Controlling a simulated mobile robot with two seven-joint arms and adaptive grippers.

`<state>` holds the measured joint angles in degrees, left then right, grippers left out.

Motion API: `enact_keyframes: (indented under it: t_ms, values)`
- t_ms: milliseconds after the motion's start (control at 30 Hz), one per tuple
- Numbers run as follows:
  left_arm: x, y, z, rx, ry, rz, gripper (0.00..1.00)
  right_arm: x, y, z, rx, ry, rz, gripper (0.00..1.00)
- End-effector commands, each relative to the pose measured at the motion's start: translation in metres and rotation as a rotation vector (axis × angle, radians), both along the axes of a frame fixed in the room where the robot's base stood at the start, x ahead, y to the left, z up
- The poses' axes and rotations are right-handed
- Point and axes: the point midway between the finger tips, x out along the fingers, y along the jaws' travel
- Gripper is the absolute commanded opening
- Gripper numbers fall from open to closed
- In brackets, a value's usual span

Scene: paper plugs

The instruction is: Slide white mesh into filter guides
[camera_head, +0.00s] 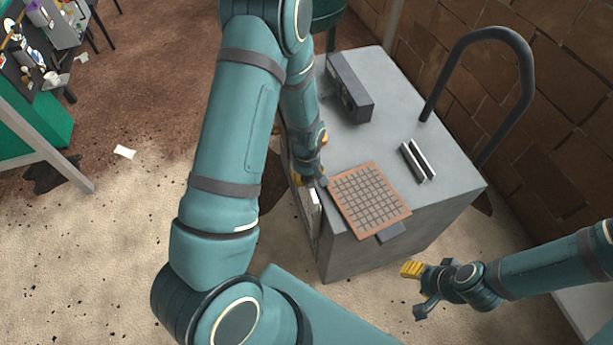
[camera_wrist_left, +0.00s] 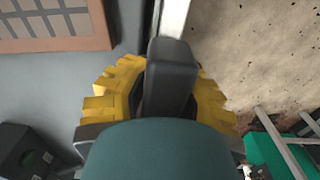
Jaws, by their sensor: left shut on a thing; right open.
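My left gripper (camera_head: 311,178) is at the left edge of a grey cabinet. In the left wrist view, its yellow fingers (camera_wrist_left: 160,95) are shut around a dark grey block (camera_wrist_left: 172,70), which looks like a handle. A narrow white edge (camera_wrist_left: 172,18) extends beyond the block. In the head view, a thin white panel (camera_head: 315,207), likely the white mesh seen edge-on, stands upright below the gripper beside the cabinet; its face is hidden. Two parallel dark-and-white strips (camera_head: 419,161), possibly the guides, are on the cabinet top. My right gripper (camera_head: 415,289) is open and empty, right of the cabinet.
An orange-framed mesh panel (camera_head: 344,211) with a dark grey tab (camera_head: 391,232) lies on the front of the cabinet top (camera_head: 390,140). A dark box (camera_head: 349,88) stands at the back. A dark curved tube (camera_head: 488,36) rises at the right. The top's middle is clear.

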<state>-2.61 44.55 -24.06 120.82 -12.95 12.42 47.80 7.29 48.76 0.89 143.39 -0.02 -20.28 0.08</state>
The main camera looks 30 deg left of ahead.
Motion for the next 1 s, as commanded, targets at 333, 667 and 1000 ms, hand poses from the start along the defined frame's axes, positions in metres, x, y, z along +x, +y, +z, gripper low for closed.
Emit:
enact_keyframes:
  t_ms: [333,667,1000]
  values:
    - [-0.0002,-0.0002,-0.0052,0.000,0.001,0.000,0.00,-0.0001,0.0000,-0.0005,0.000,0.000,0.000,0.47]
    - [-0.0008,-0.0002,-0.0026,0.000,0.003,0.000,0.00,0.0000,0.0000,0.0014,0.000,0.000,0.000,0.47]
    - [-0.0002,-0.0001,-0.0006,0.000,0.001,0.000,0.00,0.0000,0.0000,0.0023,0.000,0.000,0.000,0.47]
